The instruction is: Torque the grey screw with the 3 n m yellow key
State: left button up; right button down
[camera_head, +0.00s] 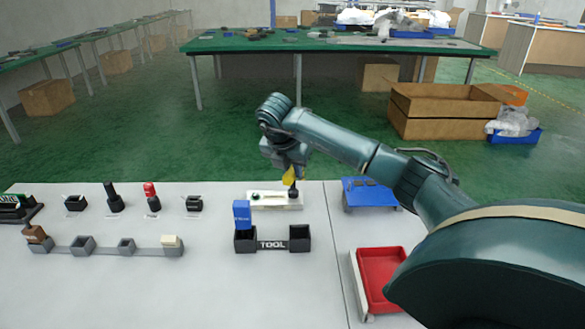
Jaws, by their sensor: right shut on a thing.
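My right gripper (291,170) is shut on the yellow key (289,177) and holds it upright, with its dark lower end over the right part of a white fixture plate (270,203). I cannot tell whether the key touches the plate. The grey screw cannot be made out; the key's end may hide it. A small green part lies on the left of the plate. A black tool holder (272,245) marked "TOOL" stands in front, with a blue key (242,214) upright in its left slot and its right slot empty. My left gripper is not in view.
A blue tray (368,193) and a red bin (385,275) lie to the right. Several small black fixtures, one with a red top (150,190), stand at the left behind a row of grey blocks (83,245). The white table's front middle is clear.

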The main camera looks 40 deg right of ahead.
jog(key=shift+r+p, duration=0.6)
jog(key=shift+r, duration=0.25)
